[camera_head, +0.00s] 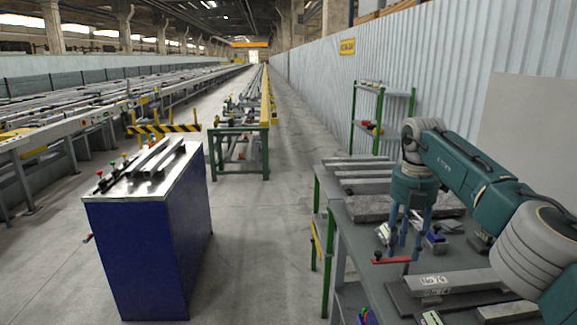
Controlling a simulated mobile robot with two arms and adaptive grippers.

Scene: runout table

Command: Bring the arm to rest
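My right arm comes in from the right edge, teal with grey joints. Its gripper (405,248) points straight down over the grey runout table (375,270), with its blue fingers spread apart. A red bar with a black knob (395,260) lies just below and in front of the fingertips; I cannot tell whether the fingers touch it. No object shows clearly between the fingers. My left arm and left gripper are not in view.
Metal bars (360,175) and a stone-like grey block (370,208) lie on the table. A labelled bar (455,281) lies nearer. A blue cabinet (150,255) stands left, with free floor (255,260) between. A green-framed shelf (380,120) stands behind, by the corrugated wall.

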